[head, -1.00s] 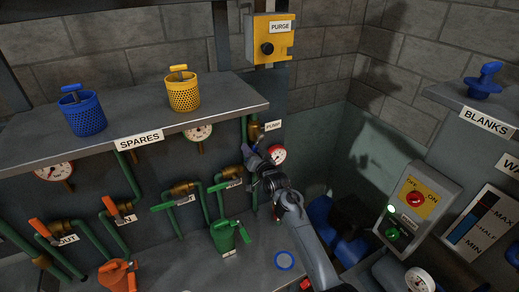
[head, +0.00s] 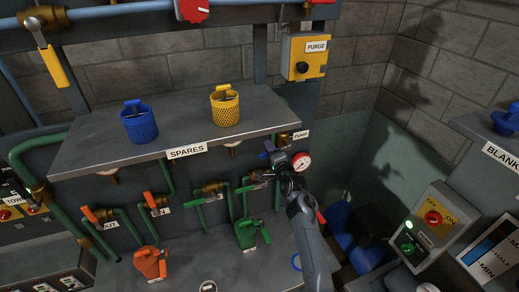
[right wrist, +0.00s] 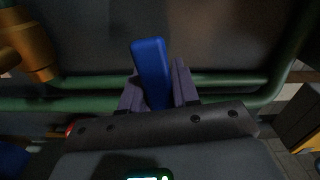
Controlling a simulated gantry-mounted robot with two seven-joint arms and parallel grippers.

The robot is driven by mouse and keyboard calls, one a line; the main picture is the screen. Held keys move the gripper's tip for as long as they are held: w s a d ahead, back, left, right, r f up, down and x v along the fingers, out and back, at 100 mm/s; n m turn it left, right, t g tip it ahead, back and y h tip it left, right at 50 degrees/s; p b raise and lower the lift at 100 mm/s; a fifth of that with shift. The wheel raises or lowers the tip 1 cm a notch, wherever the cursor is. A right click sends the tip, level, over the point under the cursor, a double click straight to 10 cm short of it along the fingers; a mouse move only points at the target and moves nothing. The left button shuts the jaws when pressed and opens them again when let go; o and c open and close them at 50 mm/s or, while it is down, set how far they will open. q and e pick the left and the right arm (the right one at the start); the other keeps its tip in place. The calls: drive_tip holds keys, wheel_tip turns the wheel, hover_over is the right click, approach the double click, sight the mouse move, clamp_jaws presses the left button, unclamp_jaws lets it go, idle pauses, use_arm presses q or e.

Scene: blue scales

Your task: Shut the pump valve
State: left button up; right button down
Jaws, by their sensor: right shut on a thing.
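The PUMP label (head: 300,134) is below the right end of the shelf, above a red-rimmed gauge (head: 301,161). My right gripper (head: 270,157) is just left of this gauge. In the right wrist view, my right gripper (right wrist: 158,88) is shut on a blue lever handle (right wrist: 150,65), with its end standing out between the fingers. A bit of this handle shows in the head view (head: 263,155). The gripper and arm hide most of the pump valve there, so its angle is hard to tell. My left gripper is not in view.
The shelf (head: 90,165) overhangs on the left, holding a blue basket (head: 139,124) and a yellow basket (head: 226,107). Green-handled valves (head: 205,199) are left of my arm. A green jug (head: 246,235) stands on the bench below. A switch box (head: 430,222) is at right.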

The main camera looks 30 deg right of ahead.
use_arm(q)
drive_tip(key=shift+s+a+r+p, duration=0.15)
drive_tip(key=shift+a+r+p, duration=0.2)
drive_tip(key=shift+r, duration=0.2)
use_arm(e)
drive_tip(key=shift+r+m, duration=0.6)
drive_tip(key=shift+m, duration=0.3)
drive_tip(key=c, duration=0.9)
unclamp_jaws()
use_arm(q)
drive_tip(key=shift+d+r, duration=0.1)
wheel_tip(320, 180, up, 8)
drive_tip(key=p, duration=0.8)
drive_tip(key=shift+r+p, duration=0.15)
drive_tip(key=shift+p, duration=0.15)
use_arm(e)
drive_tip(key=v, duration=1)
drive_tip(key=shift+s+a, duration=0.1)
drive_tip(key=shift+s, duration=0.3)
